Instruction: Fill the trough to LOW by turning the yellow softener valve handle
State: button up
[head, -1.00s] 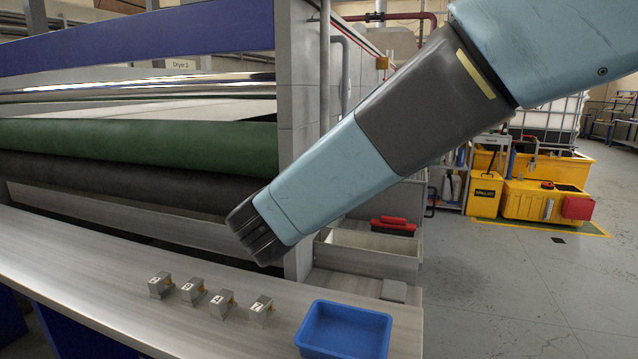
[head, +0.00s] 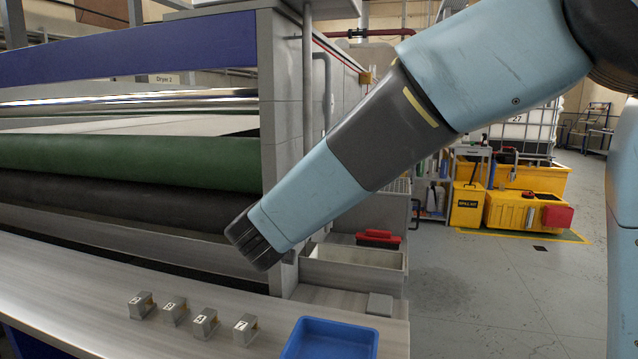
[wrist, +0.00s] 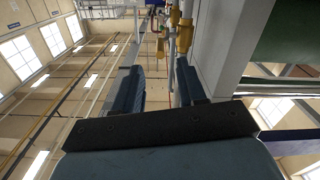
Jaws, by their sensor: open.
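A small yellow-orange fitting (head: 366,77) sits on the pipework at the machine's end wall; whether it is the softener valve handle is too small to tell. In the wrist view, brass-yellow valve parts (wrist: 181,32) show on a pipe beyond the fingers, at upper right. An open grey trough (head: 350,283) stands at the foot of the end wall; its liquid level and any LOW mark cannot be read. My gripper (wrist: 158,85) is open in the wrist view, with nothing between its fingers, and tilted upward. It cannot be made out in the head view, where my arm crosses the middle.
A red-handled item (head: 378,237) lies behind the trough. Several numbered metal blocks (head: 205,322) and a blue tray (head: 330,340) are on the front ledge. Yellow spill bins (head: 530,205) stand at right. The floor between is clear. Grey pipes rise along the end wall.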

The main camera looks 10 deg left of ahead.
jog(key=w, duration=0.9)
jog(key=shift+w+d, duration=0.2)
jog(key=shift+d, duration=0.2)
grip_shut()
